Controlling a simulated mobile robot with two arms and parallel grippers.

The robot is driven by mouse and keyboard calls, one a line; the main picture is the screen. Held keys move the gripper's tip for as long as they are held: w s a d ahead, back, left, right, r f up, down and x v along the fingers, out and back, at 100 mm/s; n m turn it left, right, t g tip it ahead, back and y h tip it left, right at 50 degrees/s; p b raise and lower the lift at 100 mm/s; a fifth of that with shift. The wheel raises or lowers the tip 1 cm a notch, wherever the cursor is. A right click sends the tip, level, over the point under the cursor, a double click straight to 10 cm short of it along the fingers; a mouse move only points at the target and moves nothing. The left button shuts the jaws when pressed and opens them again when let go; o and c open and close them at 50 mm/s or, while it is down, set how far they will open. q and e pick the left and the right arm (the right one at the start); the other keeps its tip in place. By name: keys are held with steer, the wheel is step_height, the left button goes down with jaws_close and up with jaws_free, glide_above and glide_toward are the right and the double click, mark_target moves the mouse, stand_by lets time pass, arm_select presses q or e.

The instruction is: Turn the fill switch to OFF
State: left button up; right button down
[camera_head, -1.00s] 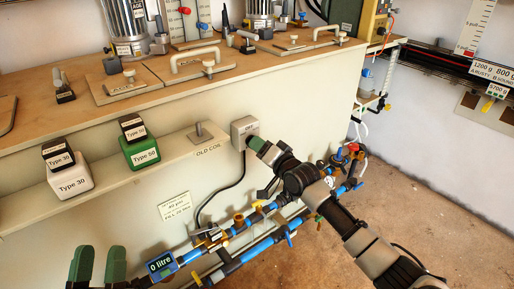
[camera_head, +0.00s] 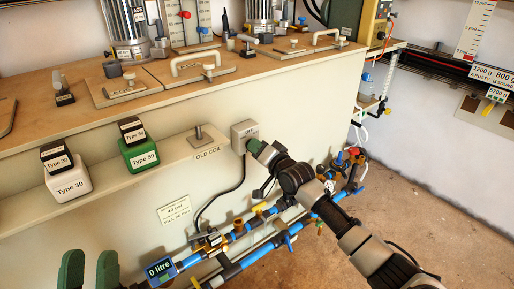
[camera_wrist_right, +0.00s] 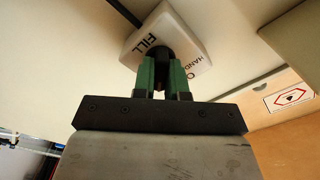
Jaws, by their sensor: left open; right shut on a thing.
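The fill switch is a small white box (camera_head: 243,131) on the front panel, beside the shelf's right end. Its top lettering seems to read OFF in the head view, but it is small. In the right wrist view the box (camera_wrist_right: 185,25) shows FILL and part of HAND, with a dark knob (camera_wrist_right: 160,47) in front. My right gripper (camera_head: 254,147) is shut on the knob; its green fingers (camera_wrist_right: 163,75) straddle it and hide part of it. The knob's exact pointing is unclear. My left gripper (camera_head: 88,270) is open and empty at the lower left, away from the switch.
Blue pipes with valves (camera_head: 265,232) run below the switch, with a litre meter (camera_head: 160,268). A black cable (camera_head: 222,190) hangs from the box.

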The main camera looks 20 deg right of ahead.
arm_select(q)
step_height(320, 180, down, 9)
steer(key=w+a+g+y+p, duration=0.1)
steer(key=w+g+y+p, duration=0.2)
steer(key=g, duration=0.6)
arm_select(e)
steer(key=n, duration=0.5)
steer(key=shift+r+p, duration=0.2)
steer(key=shift+p, duration=0.15)
arm_select(q)
steer(key=s+a+f+g+y+p, duration=0.2)
steer(key=s+a+f+g, duration=0.1)
steer(key=s+f+g, duration=0.3)
steer(key=shift+s+f+n+g+p, duration=0.3)
steer(key=shift+s+f+n+g, duration=0.1)
steer(key=shift+f+g, duration=0.45)
arm_select(e)
steer(key=shift+a+f+n, duration=0.1)
steer(key=shift+f+n, duration=0.1)
steer(key=shift+n, duration=2.3)
steer(key=c, duration=1.2)
jaws_free()
steer(key=shift+o, duration=0.2)
